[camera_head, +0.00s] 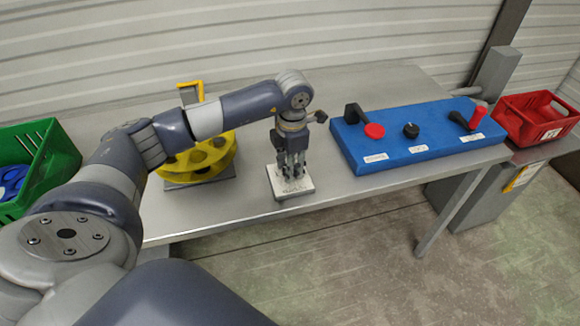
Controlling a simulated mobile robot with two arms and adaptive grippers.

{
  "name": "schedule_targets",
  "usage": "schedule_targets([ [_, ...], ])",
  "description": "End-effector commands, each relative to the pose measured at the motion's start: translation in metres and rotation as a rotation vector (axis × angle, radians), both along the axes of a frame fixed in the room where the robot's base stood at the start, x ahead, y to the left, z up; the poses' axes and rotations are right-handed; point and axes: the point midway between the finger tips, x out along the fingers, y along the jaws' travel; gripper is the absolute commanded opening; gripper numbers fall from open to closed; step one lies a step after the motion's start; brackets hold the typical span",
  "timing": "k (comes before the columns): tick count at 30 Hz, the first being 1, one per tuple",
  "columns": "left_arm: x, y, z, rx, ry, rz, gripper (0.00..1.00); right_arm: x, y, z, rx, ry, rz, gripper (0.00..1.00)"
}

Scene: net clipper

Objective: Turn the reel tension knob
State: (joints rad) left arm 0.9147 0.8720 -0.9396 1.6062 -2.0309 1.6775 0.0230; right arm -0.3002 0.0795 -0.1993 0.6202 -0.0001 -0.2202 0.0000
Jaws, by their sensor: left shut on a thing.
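My left gripper (292,172) points straight down over a small white plate (304,186) near the table's front edge. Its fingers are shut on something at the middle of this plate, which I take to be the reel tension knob. The knob itself is hidden by the fingers, so its turn angle cannot be seen. The plate has a dark label along its front, too small to read. A yellow reel (215,158) stands to the left of the plate, partly hidden behind my left arm. My right gripper is not in view.
A blue panel (395,148) to the right carries a black lever with a red disc (375,131), a black knob (411,130) and a red-handled lever (478,116). A red crate (540,134) stands far right, a green crate (62,160) far left.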

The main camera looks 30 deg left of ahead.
Motion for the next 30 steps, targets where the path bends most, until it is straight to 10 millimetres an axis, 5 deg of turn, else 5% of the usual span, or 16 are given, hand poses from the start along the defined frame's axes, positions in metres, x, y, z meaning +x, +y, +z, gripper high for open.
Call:
schedule_targets([
  [30,0.0026,0.0012,0.0015,0.0,-0.004,0.887,0.08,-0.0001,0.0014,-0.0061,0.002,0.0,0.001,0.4],
])
